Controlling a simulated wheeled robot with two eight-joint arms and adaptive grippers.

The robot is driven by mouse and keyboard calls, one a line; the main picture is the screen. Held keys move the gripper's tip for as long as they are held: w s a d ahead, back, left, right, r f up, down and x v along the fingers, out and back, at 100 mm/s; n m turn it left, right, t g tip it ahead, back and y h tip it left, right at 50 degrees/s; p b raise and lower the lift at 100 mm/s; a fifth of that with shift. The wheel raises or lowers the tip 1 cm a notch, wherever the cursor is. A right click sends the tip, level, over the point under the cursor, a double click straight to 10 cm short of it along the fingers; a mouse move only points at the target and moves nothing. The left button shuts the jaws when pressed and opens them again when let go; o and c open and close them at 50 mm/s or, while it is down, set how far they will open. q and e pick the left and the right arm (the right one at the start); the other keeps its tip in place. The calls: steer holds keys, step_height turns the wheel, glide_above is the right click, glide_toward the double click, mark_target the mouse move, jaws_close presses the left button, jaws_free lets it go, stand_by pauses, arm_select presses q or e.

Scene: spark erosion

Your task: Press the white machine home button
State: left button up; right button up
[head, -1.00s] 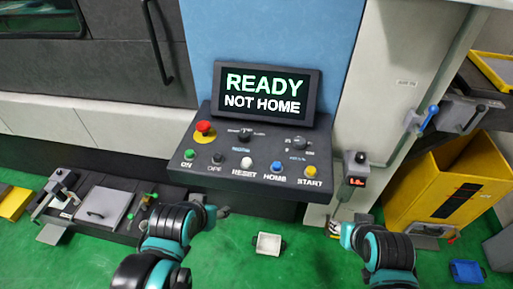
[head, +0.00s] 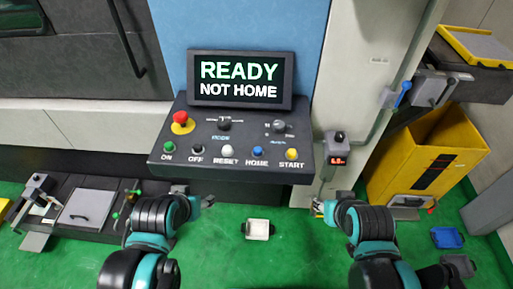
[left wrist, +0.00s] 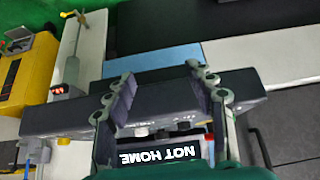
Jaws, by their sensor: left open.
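The dark control panel (head: 236,135) carries a row of buttons under a screen (head: 240,80) reading "READY NOT HOME". The button labelled HOME (head: 257,151) is blue. The white button (head: 228,151), left of it, is labelled RESET. My left gripper (head: 206,201) is below the panel's front edge, apart from the buttons. In the left wrist view my left gripper (left wrist: 160,72) is open and empty, with the inverted screen (left wrist: 160,156) beyond its fingers. My right gripper (head: 317,206) is low, right of the panel; its finger state is unclear.
A red emergency knob (head: 180,120), green ON, black OFF and yellow START (head: 291,154) buttons share the panel. A white tray (head: 258,229) lies on the green floor between my arms. A yellow bin (head: 420,160) stands at the right.

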arm_select(q)
jaws_close()
stand_by(1.4)
